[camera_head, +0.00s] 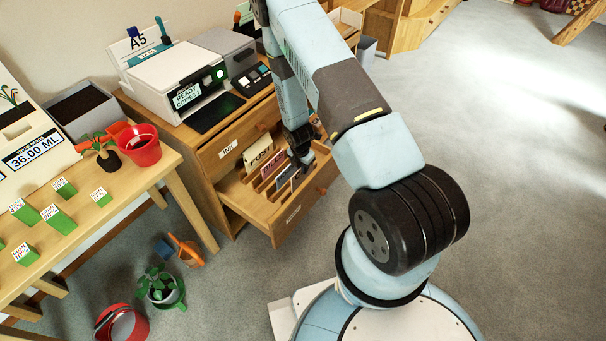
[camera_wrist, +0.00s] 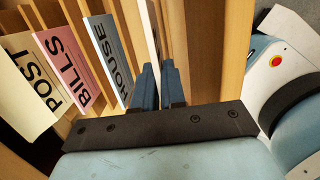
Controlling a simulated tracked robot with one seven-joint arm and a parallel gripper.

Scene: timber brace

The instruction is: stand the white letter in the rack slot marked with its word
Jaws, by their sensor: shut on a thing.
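My gripper (camera_wrist: 158,72) is shut on the white letter (camera_wrist: 151,30), which shows nearly edge-on above the fingers in the wrist view. Any word on it is not readable. The wooden rack (camera_wrist: 205,60) sits in the open drawer. Its marked cards stand in a row to the left of my gripper: a cream POST card (camera_wrist: 33,80), a pink BILLS card (camera_wrist: 65,60) and a blue HOUSE card (camera_wrist: 108,45). In the head view my gripper (camera_head: 303,158) is low over the drawer's right part, and the letter is hard to make out there.
The open drawer (camera_head: 285,228) has raised wooden walls and thin dividers close around my gripper. A printer (camera_head: 175,80) stands on the cabinet above. A table with green blocks and a red pot (camera_head: 140,148) is at left. The floor at right is clear.

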